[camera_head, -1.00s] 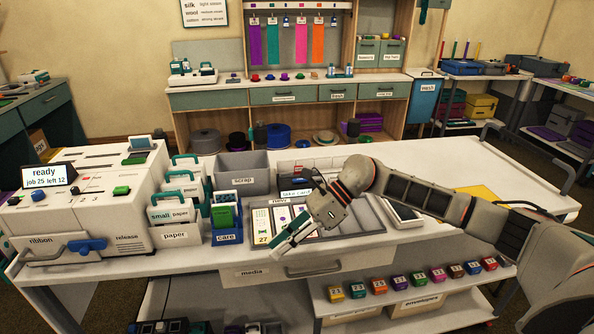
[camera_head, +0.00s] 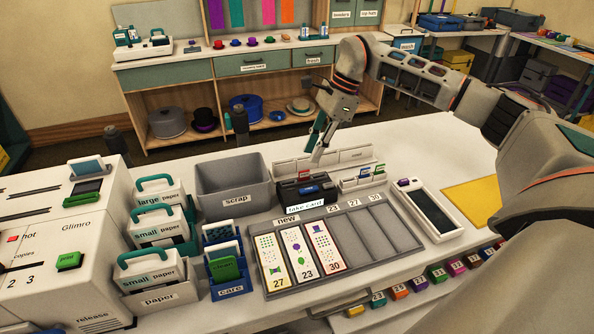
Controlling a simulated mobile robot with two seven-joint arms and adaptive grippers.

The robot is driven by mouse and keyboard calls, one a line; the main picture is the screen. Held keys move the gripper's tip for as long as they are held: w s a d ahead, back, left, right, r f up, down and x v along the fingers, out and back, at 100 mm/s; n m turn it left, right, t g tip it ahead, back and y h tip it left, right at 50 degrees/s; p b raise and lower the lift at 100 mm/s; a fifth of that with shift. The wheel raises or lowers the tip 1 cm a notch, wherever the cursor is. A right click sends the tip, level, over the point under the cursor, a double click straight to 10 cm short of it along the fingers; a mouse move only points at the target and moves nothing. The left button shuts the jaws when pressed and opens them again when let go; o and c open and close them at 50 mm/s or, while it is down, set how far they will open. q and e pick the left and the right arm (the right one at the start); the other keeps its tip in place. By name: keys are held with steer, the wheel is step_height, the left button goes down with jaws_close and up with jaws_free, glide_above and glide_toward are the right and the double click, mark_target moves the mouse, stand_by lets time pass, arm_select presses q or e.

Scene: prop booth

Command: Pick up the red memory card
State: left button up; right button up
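A dark card holder labelled "take card" (camera_head: 305,190) stands behind the tray on the white table. A small red piece (camera_head: 304,176) shows at its top beside a blue one; I cannot tell for sure that it is the red memory card. A white rack (camera_head: 347,183) to its right holds small cards with red, blue and green showing. My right gripper (camera_head: 316,150) hangs just above and behind the holder, pointing down. Its teal-padded fingers look apart, with nothing visible between them. My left gripper is not in view.
A grey tray (camera_head: 345,265) with several printed strips and empty slots lies in front. A scrap bin (camera_head: 235,188) and paper boxes stand left. A white device with a dark screen (camera_head: 430,210) and a yellow sheet (camera_head: 473,199) lie right.

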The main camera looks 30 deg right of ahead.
mark_target(304, 178)
steer(key=shift+s+x, duration=0.25)
steer(key=shift+x, duration=0.7)
steer(key=shift+w+d+x, duration=0.1)
steer(key=shift+d+x, duration=0.1)
steer(key=shift+x, duration=1.15)
steer(key=shift+w+d+x, duration=0.15)
steer(key=shift+x, duration=1.2)
jaws_close()
